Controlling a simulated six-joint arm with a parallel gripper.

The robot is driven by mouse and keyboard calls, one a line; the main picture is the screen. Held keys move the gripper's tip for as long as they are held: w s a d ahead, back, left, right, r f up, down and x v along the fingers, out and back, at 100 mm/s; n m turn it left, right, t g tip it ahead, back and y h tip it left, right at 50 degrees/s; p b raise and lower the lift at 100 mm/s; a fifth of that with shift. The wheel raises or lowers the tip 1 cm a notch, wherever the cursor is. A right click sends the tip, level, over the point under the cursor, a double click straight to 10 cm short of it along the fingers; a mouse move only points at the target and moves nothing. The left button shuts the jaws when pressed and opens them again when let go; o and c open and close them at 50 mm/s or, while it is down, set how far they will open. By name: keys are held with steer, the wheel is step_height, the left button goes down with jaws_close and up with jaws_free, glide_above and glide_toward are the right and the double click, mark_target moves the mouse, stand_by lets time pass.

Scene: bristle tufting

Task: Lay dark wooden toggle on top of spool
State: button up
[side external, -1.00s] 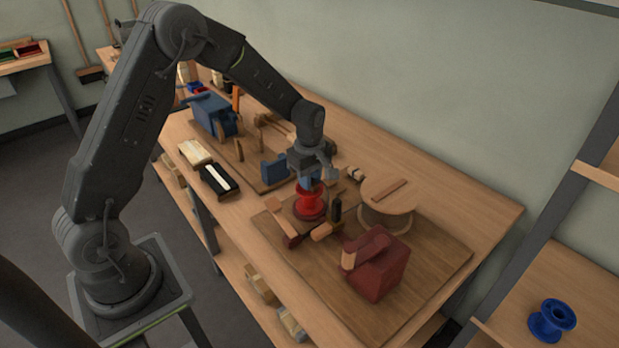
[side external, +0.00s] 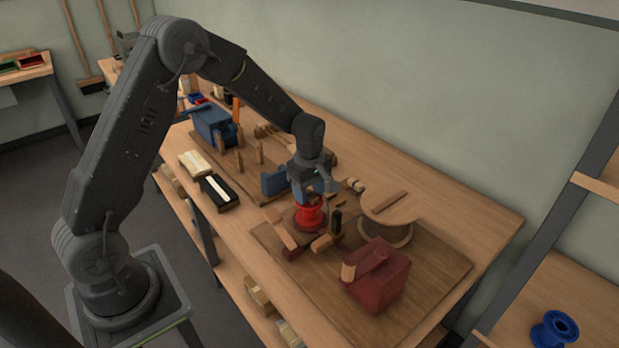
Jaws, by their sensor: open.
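The red spool (side external: 310,217) stands upright on the wooden board, in the middle of the side external view. A small dark piece, seemingly the dark wooden toggle (side external: 313,199), shows at the top of the spool, just under my gripper. It looks to be resting on the spool, but the gripper partly hides it and contact is hard to judge. My gripper (side external: 315,192) points down right above the spool, its jaws open around or just above the dark piece.
A dark peg (side external: 336,222) and wooden brush pieces (side external: 281,230) stand close around the spool. A dark red box (side external: 376,277) is in front right, and a round wooden stand (side external: 388,208) is to the right. Blue blocks (side external: 275,181) are to the left.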

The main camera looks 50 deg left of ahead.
step_height(320, 180, up, 14)
steer(key=shift+f, duration=0.2)
stand_by(0.5)
